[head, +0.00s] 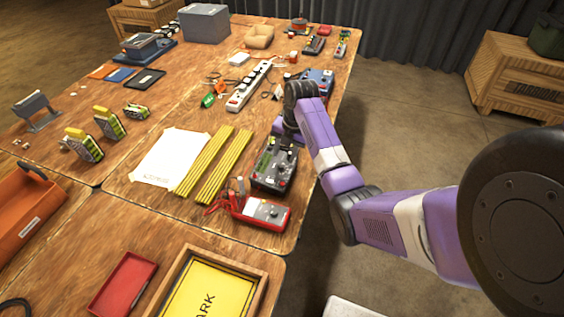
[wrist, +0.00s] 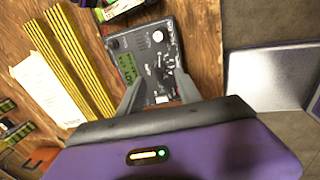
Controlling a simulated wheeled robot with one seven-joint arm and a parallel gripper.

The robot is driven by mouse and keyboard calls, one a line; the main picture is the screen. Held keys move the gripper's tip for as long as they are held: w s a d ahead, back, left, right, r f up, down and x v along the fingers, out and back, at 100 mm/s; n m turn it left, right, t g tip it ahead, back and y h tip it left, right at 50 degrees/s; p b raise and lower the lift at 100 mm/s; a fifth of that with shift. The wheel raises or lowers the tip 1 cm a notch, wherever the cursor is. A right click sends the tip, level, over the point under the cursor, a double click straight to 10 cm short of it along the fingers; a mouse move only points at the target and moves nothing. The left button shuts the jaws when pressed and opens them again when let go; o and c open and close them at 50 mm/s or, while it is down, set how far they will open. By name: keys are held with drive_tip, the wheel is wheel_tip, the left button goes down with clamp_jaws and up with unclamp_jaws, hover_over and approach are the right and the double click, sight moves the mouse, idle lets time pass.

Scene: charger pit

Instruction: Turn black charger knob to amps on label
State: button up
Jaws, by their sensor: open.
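The black charger (head: 275,163) lies near the right edge of the table, with a green display and small knobs or sockets on its face. In the wrist view, the charger (wrist: 118,45) is seen from above, its green display (wrist: 127,67) to the left. My gripper (wrist: 160,92) is open, its two fingers reaching over the charger's face, apart from each other. I cannot tell whether they touch it. The black knob is not clear; it may be between the fingers. A white paper sheet (head: 170,157) lies left of the charger; its print is too small to read.
A red meter-like device (head: 262,214) with cables lies just in front of the charger. Yellow striped strips (head: 213,165) lie to its left. A power strip (head: 250,86) and a blue device (head: 318,78) lie farther back.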

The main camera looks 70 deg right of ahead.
sight(281, 165)
drive_tip(key=shift+w+f, duration=0.25)
drive_tip(key=shift+f, duration=1)
drive_tip(key=shift+w+f, duration=0.25)
drive_tip(key=shift+f, duration=1)
clamp_jaws()
